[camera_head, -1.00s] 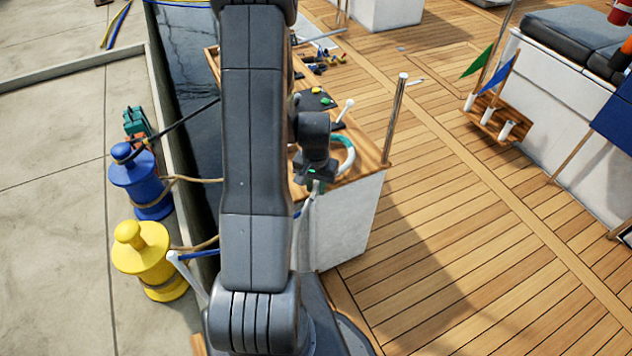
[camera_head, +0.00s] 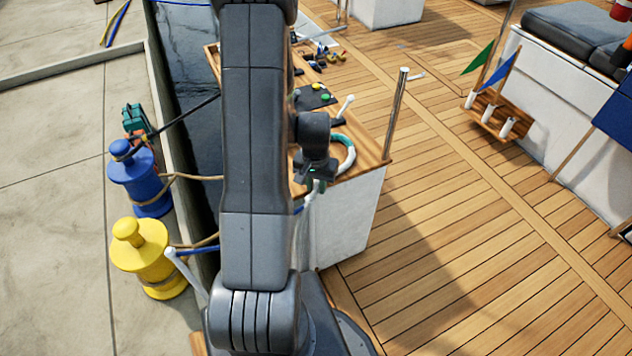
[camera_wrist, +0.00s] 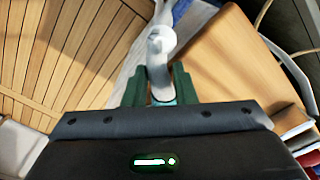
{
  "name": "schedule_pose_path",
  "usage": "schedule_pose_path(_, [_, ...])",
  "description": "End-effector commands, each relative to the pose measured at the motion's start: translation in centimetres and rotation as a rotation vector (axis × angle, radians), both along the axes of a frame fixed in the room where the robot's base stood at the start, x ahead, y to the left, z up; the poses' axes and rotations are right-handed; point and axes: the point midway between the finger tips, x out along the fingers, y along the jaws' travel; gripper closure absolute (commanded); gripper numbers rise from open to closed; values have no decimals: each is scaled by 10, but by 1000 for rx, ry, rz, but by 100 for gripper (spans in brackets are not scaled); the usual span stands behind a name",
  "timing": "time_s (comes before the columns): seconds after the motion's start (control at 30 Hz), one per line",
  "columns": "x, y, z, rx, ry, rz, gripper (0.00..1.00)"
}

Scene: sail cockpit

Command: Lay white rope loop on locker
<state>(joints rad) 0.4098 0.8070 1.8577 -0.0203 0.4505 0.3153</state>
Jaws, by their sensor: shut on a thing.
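My gripper (camera_wrist: 158,92) is shut on a white rope loop (camera_wrist: 157,62), with a small teal part of it showing between the green fingers. Only a short stretch of the held rope shows clearly in the wrist view. In the head view my gripper (camera_head: 317,185) is at the near edge of the white-sided locker (camera_head: 350,215), partly behind my arm. The locker's wooden top (camera_head: 370,160) also shows. A white and teal ring (camera_head: 349,155) appears to lie on this top, just beyond my gripper.
A white-handled lever (camera_head: 346,105), a dark panel with buttons (camera_head: 316,97) and small items (camera_head: 320,60) occupy the far locker top. A metal post (camera_head: 395,115) stands at its right corner. Blue (camera_head: 142,180) and yellow (camera_head: 145,260) bollards stand left.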

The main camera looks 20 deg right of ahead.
Motion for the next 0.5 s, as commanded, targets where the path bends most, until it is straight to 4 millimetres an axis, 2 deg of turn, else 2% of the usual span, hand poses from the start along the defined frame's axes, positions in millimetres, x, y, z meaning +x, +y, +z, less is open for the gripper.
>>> schedule_pose_path(0.03, [0,0,0,-1,-1,0,70])
schedule_pose_path(0.13, [0,0,0,-1,-1,0,50])
schedule_pose_path(0.5, [0,0,0,0,0,0,50])
